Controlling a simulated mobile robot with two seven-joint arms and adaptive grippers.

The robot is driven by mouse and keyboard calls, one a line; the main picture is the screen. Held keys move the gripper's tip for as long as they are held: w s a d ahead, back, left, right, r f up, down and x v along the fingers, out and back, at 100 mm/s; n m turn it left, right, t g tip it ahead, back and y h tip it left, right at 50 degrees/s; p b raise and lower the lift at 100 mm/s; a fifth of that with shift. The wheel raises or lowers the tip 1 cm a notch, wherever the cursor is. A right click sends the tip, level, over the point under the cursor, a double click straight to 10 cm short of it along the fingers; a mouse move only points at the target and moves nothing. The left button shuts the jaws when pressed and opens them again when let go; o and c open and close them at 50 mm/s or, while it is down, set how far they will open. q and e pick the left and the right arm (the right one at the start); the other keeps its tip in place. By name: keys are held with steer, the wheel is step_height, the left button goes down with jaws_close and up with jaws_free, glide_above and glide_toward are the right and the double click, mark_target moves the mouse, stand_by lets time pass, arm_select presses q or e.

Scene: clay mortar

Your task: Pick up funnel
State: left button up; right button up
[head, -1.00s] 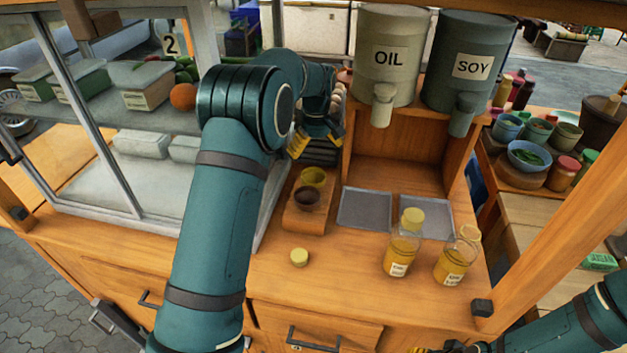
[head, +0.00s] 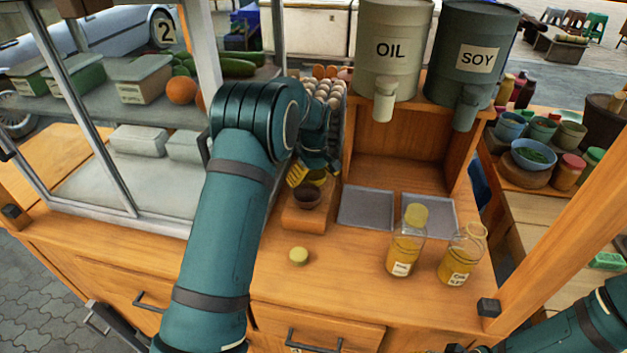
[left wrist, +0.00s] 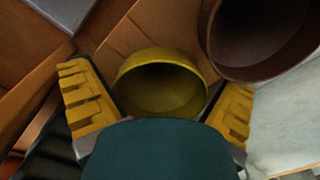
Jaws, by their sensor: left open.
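The yellow round piece with an open rim, which looks like the funnel (head: 317,178), sits on a small wooden stand (head: 305,219), behind a dark brown bowl (head: 307,198). My left gripper (head: 314,172) is over the funnel and partly covers it. In the left wrist view, the funnel (left wrist: 160,86) lies between the two open yellow fingers (left wrist: 160,108), one on each side. I cannot tell whether they touch it. The brown bowl (left wrist: 262,38) is close beside the right finger. My right forearm shows at the lower right, but its gripper does not.
Two oil bottles (head: 405,245) (head: 462,258) stand at the counter's front right. A small yellow cap (head: 299,256) lies in front of the stand. A glass case (head: 120,190) is to the left, egg trays (head: 325,92) behind, and a wooden shelf (head: 400,172) to the right.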

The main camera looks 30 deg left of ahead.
arm_select(q)
steer(key=shift+r, duration=0.1)
steer(key=c, duration=0.9)
steer(key=shift+o, duration=0.2)
step_height(320, 180, up, 10)
steer(key=shift+f+p, duration=0.15)
steer(key=shift+p, duration=1.1)
steer(key=shift+r+p, duration=0.35)
steer(key=shift+r, duration=0.2)
step_height(320, 180, up, 4)
steer(key=p, duration=0.4)
steer(key=shift+r, duration=0.15)
